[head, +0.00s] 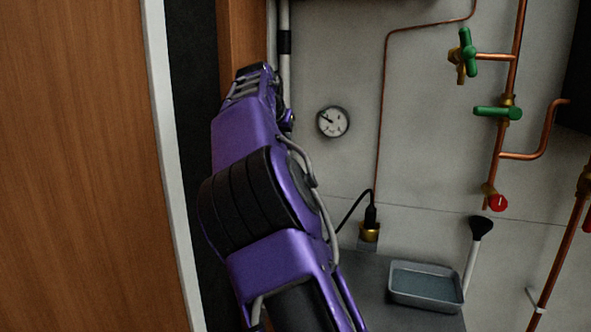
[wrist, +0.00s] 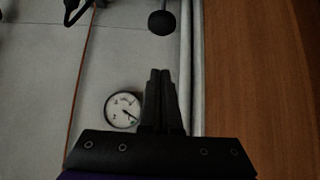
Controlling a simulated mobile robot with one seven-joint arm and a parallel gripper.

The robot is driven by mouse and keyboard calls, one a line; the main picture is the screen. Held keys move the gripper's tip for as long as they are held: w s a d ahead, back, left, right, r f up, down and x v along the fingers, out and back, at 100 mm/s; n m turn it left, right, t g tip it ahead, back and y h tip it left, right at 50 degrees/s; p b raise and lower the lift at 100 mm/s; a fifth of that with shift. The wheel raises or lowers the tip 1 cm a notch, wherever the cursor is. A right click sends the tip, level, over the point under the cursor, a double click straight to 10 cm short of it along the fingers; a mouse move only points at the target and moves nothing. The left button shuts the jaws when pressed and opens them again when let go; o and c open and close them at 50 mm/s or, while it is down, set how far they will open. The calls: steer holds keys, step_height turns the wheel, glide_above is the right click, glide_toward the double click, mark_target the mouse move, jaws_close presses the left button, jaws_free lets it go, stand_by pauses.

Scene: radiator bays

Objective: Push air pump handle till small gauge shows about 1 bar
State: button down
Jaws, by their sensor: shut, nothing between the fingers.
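A small round white gauge (head: 333,122) is on the grey wall in the head view. Its dark needle points to the upper left; the numbers are too small to read. The same gauge (wrist: 123,110) shows upside down in the wrist view, left of my fingers. My gripper (wrist: 160,73) is shut and empty, its black fingers side by side. A round black knob on a thin rod (wrist: 161,23), which looks like the pump handle, is beyond the fingertips, with a visible gap between. In the head view my purple arm hides the knob, and I cannot make out the fingers.
A wooden panel (head: 75,165) with a pale edge stands close on the left. A brass fitting with a black hose (head: 369,231), a grey tray (head: 426,286) and a black-headed brush (head: 478,230) are at lower right. Copper pipes with green valves (head: 467,53) run up the wall.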

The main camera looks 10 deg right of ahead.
stand_by(0.4)
steer(key=x, duration=0.8)
steer(key=shift+w+d+f+p, duration=0.2)
steer(key=shift+d+p, duration=0.05)
steer(key=shift+p, duration=0.05)
steer(key=f, duration=0.1)
steer(key=f+b, duration=0.1)
steer(key=f, duration=0.1)
steer(key=shift+w+d, duration=0.15)
steer(key=shift+w, duration=0.25)
steer(key=shift+f, duration=0.9)
step_height(320, 180, down, 7)
steer(key=b, duration=0.3)
steer(key=shift+s, duration=0.1)
